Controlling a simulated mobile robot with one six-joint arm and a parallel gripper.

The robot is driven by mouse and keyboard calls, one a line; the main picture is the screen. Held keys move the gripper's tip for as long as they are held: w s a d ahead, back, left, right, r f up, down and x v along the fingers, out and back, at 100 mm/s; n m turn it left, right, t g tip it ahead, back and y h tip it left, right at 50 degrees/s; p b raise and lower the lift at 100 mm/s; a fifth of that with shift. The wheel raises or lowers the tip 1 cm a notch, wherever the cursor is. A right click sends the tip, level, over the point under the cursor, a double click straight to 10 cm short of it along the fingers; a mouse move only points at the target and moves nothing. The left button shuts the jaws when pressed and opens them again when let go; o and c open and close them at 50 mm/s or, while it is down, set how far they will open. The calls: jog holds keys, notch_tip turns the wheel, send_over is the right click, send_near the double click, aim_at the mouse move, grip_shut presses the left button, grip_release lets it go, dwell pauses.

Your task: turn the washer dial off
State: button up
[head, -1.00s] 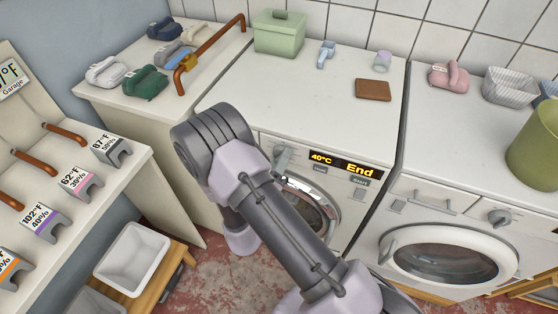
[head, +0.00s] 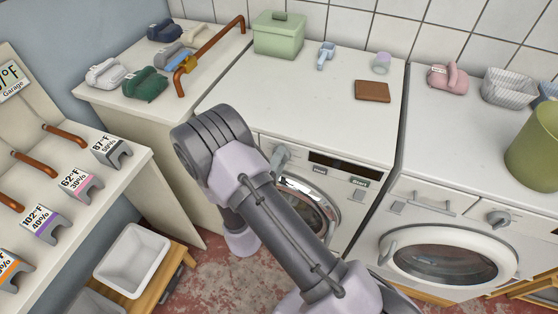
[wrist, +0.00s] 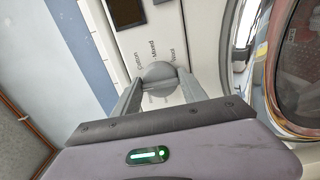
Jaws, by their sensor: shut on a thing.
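The washer (head: 335,172) stands in the middle of the head view, with a dark, blank display (head: 343,165) on its front panel. Its grey dial (head: 279,157) shows just past my arm, left of the display. In the wrist view the round dial (wrist: 160,75) sits between the fingertips of my gripper (wrist: 158,88), which is shut on it. Printed words, including Cotton and Mixed, stand beside the dial. My arm hides the gripper in the head view and part of the washer's front.
The washer's round door (head: 310,208) is below the dial, close to the gripper in the wrist view. A second machine (head: 450,240) stands to the right. A green box (head: 279,35), a blue scoop (head: 326,55) and a brown block (head: 372,91) lie on the worktop.

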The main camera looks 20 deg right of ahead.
dwell(0.4)
jog(key=o, duration=1.3)
jog(key=shift+o, duration=0.2)
jog(key=p+v, duration=0.3)
jog(key=v, duration=1.4)
jog(key=shift+s, duration=0.2)
jog(key=shift+a, duration=0.1)
